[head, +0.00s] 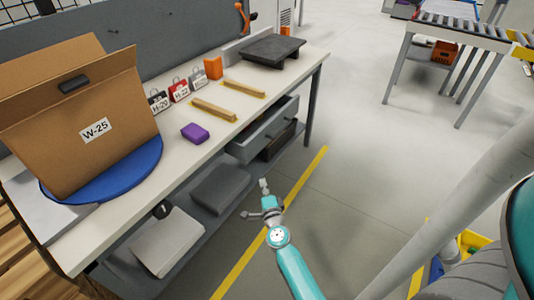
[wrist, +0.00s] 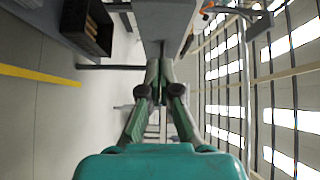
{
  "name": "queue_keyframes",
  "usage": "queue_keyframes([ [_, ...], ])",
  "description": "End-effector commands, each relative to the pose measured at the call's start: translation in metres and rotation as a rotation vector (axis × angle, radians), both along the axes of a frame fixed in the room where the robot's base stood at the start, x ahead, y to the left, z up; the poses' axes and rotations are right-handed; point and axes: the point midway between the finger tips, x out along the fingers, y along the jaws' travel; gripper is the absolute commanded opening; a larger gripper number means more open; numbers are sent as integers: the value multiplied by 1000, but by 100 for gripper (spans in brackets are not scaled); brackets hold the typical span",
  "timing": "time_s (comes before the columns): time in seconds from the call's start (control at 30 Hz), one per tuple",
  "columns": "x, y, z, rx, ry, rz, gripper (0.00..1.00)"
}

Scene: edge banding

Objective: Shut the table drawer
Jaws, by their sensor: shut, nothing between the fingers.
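The table drawer (head: 272,135) is grey and stands pulled out from under the long workbench, near its right end in the head view. Its open top shows a dark inside. My gripper (head: 263,184) is shut and empty, in front of the bench and lower in the picture than the drawer, apart from it. In the wrist view, my gripper's (wrist: 160,66) fingers are together and point at a grey panel that looks like the drawer front (wrist: 164,22). That view is turned sideways. The gap to the panel is hard to judge.
The bench top (head: 228,131) carries a cardboard box (head: 80,110) on a blue disc, a purple block (head: 195,133), wooden strips and a dark slab (head: 272,50). A dark crate (head: 277,143) sits below the drawer.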

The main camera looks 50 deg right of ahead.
Motion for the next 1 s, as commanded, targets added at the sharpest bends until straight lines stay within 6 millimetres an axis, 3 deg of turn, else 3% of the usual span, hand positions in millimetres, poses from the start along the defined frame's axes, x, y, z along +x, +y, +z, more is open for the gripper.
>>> queue_keyframes([
  [0.1,10,-19,5,35,-35,-20,0],
  [0.37,25,-34,7,48,-49,-26,0],
  [0.9,92,-91,8,46,-47,-25,0],
  [1.0,108,-87,7,46,-47,-23,0],
])
